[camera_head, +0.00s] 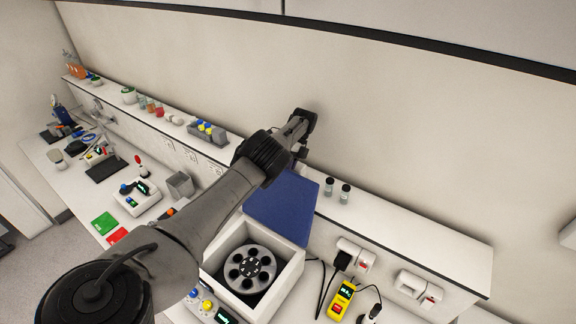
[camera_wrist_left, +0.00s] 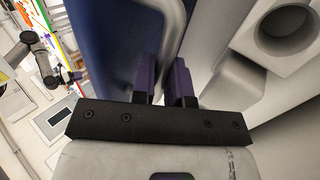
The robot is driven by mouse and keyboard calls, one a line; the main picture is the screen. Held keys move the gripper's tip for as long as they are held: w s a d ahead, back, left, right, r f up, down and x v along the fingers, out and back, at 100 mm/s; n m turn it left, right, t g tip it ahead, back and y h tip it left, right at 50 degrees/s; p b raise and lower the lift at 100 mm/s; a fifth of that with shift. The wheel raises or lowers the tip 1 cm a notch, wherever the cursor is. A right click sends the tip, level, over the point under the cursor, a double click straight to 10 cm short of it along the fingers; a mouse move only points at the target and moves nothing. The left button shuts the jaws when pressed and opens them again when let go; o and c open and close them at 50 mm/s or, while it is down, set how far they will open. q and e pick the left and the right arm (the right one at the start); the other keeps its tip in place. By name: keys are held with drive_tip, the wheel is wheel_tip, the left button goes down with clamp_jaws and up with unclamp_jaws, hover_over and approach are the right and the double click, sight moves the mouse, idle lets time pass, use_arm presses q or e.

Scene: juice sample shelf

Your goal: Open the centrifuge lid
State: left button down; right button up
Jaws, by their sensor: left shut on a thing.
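The centrifuge (camera_head: 208,262) is a white box with its blue lid (camera_head: 282,205) raised up at the back. The round grey rotor (camera_head: 250,268) with several holes is exposed inside. My left arm reaches over the centrifuge, and my left gripper (camera_head: 300,152) is at the top edge of the lid, its fingertips mostly hidden.
A long white shelf (camera_head: 410,232) runs behind the centrifuge, with two small dark-capped vials (camera_head: 337,192) on it. A yellow meter (camera_head: 342,298) and cables lie right of the centrifuge. A grey bin (camera_head: 180,186) and small instruments stand to the left.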

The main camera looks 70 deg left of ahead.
use_arm(q)
drive_tip(key=c, duration=1.4)
unclamp_jaws()
drive_tip(key=shift+w+d, duration=0.1)
drive_tip(key=shift+o, duration=1.4)
